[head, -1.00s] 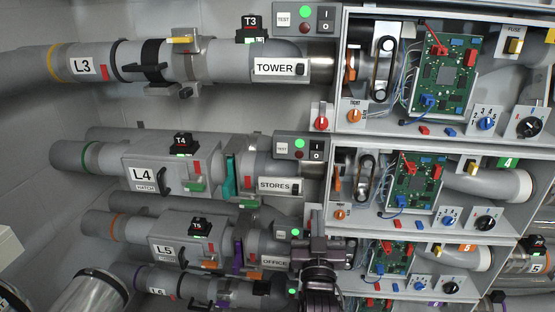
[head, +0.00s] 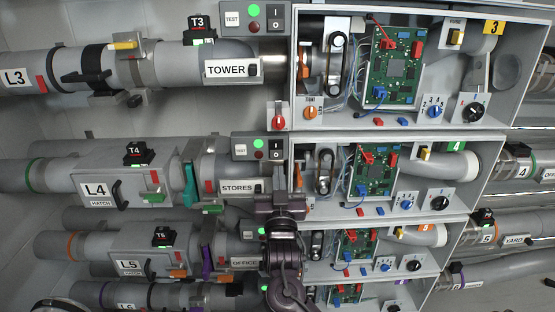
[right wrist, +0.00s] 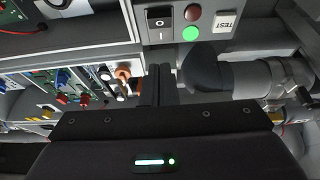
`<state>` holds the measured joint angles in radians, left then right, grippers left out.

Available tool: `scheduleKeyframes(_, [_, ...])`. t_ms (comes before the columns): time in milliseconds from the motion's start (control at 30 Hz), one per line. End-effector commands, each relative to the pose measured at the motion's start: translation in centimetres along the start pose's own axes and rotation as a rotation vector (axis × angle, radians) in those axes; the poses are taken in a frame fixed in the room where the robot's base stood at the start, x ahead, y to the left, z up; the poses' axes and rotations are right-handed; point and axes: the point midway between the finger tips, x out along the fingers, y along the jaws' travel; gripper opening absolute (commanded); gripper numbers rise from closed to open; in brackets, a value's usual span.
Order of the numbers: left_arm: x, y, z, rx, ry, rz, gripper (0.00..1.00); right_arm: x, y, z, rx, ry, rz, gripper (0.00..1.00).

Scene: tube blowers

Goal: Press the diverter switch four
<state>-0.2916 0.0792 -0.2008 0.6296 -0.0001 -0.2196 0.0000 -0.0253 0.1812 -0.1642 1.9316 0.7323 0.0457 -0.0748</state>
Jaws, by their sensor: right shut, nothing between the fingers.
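The row-four switch panel (head: 240,150) sits above the STORES label, with a TEST button, a lit green lamp over a dark red one, and a black I/O rocker switch (head: 276,149) at its right end. My right gripper (head: 281,202) is a little below this rocker, in front of the cabinet's left edge; its fingertips are hard to make out in the head view. In the right wrist view, its fingers (right wrist: 160,85) are together and empty, below an upside-down panel with a rocker (right wrist: 160,17). I cannot tell which row that panel belongs to. My left gripper is out of view.
The STORES label (head: 238,187) and tube are left of my right gripper. The open row-four cabinet (head: 470,200) with a circuit board (head: 376,172) is to the right. Row three's panel (head: 253,18) is above; row five's tube (head: 140,245) is lower left.

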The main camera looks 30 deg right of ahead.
Motion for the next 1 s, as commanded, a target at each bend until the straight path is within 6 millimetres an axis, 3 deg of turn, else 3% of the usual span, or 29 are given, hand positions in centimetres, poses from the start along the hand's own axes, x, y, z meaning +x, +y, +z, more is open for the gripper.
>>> scheduleKeyframes(133, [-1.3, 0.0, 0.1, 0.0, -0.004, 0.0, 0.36, 3.5, 0.0, -0.4, -0.002, 0.001, 0.001, 0.0])
scheduleKeyframes(300, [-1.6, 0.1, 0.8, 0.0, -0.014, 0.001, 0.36, 5.1, 0.0, 1.6, -0.002, -0.001, 0.0, 0.0])
scheduleKeyframes(533, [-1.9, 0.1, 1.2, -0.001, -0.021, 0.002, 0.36, 6.0, 0.0, 2.7, 0.0, 0.0, 0.0, 0.0])
scheduleKeyframes(867, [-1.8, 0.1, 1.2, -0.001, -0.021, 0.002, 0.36, 6.0, 0.0, 2.9, 0.0, 0.0, -0.001, 0.0])
scheduleKeyframes(1000, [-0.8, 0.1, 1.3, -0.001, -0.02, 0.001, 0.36, 6.0, 0.0, 3.4, 0.0, 0.016, 0.0, 0.0])
